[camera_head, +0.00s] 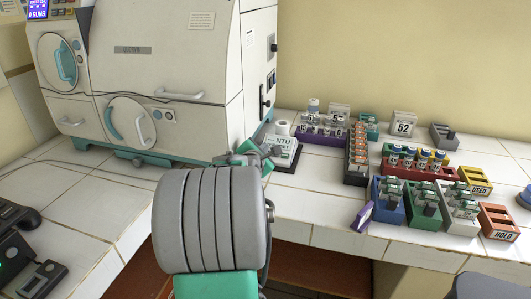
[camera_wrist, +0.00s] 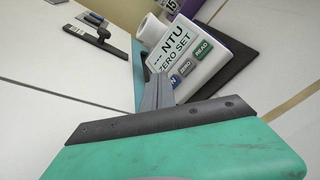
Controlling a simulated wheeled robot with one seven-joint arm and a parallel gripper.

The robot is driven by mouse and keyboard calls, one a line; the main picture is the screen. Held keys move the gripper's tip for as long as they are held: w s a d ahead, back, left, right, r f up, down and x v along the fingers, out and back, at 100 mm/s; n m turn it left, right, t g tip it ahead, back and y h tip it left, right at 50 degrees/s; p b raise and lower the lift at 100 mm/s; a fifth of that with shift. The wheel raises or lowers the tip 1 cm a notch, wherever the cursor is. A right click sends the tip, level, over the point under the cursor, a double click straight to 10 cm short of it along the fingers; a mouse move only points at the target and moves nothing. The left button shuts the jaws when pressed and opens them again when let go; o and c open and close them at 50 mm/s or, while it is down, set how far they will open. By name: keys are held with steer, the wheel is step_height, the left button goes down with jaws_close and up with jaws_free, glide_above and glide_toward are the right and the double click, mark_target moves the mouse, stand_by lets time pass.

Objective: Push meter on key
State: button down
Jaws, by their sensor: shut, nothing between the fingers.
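The meter (camera_head: 282,146) is a small white device on a dark base, on the tiled bench right of the big cream machine. In the wrist view the meter (camera_wrist: 208,38) shows the words NTU and ZERO SET, a green READ key (camera_wrist: 203,49), a ZERO key (camera_wrist: 186,69) and a blue on key (camera_wrist: 174,80). The on key is partly covered by my finger. My gripper (camera_head: 265,160) is shut and empty, its tips close in front of the meter's near left side; in the wrist view my gripper (camera_wrist: 157,90) overlaps the key row's left end. I cannot tell whether it touches.
The cream machine (camera_head: 165,50) stands close on the left. Right of the meter are a purple rack (camera_head: 318,138), a dark rack of orange-labelled vials (camera_head: 357,150), and coloured vial holders (camera_head: 389,205). A small purple block (camera_head: 362,216) lies near the bench's front edge.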

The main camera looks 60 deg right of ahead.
stand_by(0.4)
steer(key=shift+d+f+b, duration=0.2)
steer(key=shift+f+b, duration=0.1)
steer(key=shift+f, duration=0.2)
stand_by(0.3)
steer(key=shift+a+r, duration=0.25)
steer(key=shift+r, duration=0.2)
steer(key=shift+p, duration=0.3)
step_height(320, 180, up, 5)
steer(key=a+p, duration=0.2)
steer(key=p, duration=0.1)
steer(key=shift+s+a+r+p, duration=0.2)
steer(key=shift+a+p, duration=0.15)
